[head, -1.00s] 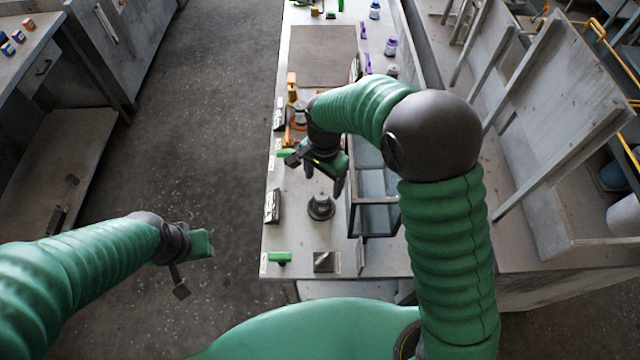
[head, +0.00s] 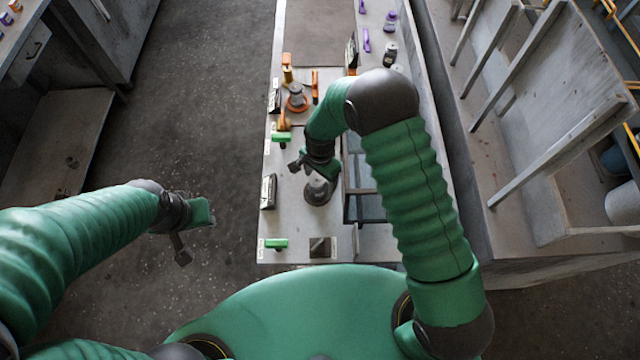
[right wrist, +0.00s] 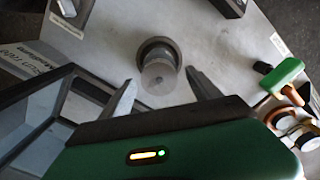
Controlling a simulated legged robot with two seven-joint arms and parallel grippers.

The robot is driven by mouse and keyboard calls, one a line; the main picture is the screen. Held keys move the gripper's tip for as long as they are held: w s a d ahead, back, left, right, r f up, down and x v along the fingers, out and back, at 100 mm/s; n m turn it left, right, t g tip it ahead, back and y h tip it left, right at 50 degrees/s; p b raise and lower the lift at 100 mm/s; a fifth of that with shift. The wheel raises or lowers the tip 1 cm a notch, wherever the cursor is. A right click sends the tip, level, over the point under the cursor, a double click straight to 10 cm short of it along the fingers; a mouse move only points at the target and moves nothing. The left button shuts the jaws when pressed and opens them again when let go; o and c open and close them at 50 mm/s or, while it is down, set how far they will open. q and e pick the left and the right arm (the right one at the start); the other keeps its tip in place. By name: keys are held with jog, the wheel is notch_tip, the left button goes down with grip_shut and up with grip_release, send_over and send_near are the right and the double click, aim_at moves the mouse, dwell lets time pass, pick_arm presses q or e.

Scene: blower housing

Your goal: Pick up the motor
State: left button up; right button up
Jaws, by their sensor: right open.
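The motor, as I take it, is a grey cylinder on a wider dark round base (head: 318,194). It stands upright on the grey workbench (head: 292,222), partly covered by my right gripper in the head view. My right gripper (head: 319,177) hangs just above it, open and empty. In the right wrist view, the motor (right wrist: 158,72) shows end-on between the two spread fingers (right wrist: 161,84), with clear space on both sides. My left gripper (head: 190,232) is over the floor left of the bench; its fingers are not clear enough to tell their state.
A dark-framed glass-sided box (head: 362,205) stands close right of the motor. Green-handled pieces (head: 276,243) (head: 282,137), a small black sign (head: 268,191) and a metal block (head: 321,247) are around it. An orange-and-grey part (head: 297,98) stands farther back.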

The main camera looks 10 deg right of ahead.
aim_at(318, 194)
jog(key=f, duration=0.2)
jog(key=shift+s+a+f+p, duration=0.3)
jog(key=shift+f, duration=0.05)
jog(key=shift+a+f, duration=0.25)
jog(key=shift+w+a, duration=0.1)
jog(key=shift+a, duration=0.25)
jog(key=shift+c, duration=1.2)
jog(key=shift+d, duration=0.5)
jog(key=c, duration=0.7)
jog(key=shift+d, duration=0.15)
jog(key=c, duration=0.5)
grip_shut()
pick_arm(q)
jog(key=shift+s+a+r, duration=0.1)
jog(key=shift+a+r, duration=0.35)
jog(key=shift+a, duration=0.35)
pick_arm(e)
jog(key=shift+a, duration=0.5)
